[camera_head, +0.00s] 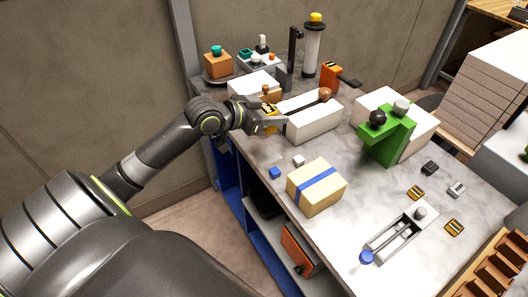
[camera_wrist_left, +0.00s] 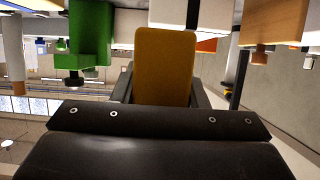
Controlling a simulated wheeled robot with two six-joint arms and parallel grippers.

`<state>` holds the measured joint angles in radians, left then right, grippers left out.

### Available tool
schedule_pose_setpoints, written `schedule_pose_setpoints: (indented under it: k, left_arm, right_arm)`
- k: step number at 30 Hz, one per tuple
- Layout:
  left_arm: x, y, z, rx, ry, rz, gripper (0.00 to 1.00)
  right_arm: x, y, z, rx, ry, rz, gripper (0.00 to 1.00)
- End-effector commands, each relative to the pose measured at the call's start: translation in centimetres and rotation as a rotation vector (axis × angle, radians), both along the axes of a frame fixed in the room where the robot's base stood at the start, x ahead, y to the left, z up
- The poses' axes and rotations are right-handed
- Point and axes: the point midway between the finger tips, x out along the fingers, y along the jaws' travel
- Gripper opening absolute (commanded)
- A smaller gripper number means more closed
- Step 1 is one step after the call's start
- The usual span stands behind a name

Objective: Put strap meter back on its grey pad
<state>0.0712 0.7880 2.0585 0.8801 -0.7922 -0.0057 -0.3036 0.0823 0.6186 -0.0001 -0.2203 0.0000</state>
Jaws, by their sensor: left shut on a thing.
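My left gripper (camera_head: 276,120) is over the far left edge of the worktop, beside a long white block (camera_head: 314,122). It is shut on a yellow-and-black device (camera_head: 269,111), which I take to be the strap meter. In the left wrist view the yellow body of the meter (camera_wrist_left: 165,65) stands between the two dark fingers (camera_wrist_left: 165,92). I cannot make out the grey pad; the gripper and the blocks hide part of the worktop there. My right gripper is not in view.
A green fixture with a black knob (camera_head: 388,138) stands right of the white block. A blue-strapped ream (camera_head: 316,187), small cubes and a metal fixture with a blue knob (camera_head: 396,233) lie nearer. An orange device (camera_head: 331,74) and a tall cylinder (camera_head: 313,48) stand behind.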

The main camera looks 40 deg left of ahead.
Motion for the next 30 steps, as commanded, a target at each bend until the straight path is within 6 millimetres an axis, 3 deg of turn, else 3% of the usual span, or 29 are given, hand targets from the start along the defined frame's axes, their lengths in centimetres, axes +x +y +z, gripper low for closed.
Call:
schedule_pose_setpoints:
  k: [6,18,30]
  left_arm:
    - [-0.2,0.0,-4.1,-0.009,0.006,0.001,0.11]
    - [-0.1,0.0,-9.0,-0.007,0.005,0.001,0.11]
    - [-0.1,0.0,-9.9,-0.001,0.0,-0.001,0.11]
  right_arm:
    - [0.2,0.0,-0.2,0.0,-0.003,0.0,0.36]
    - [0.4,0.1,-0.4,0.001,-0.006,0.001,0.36]
    - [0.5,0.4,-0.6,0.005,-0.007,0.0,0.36]
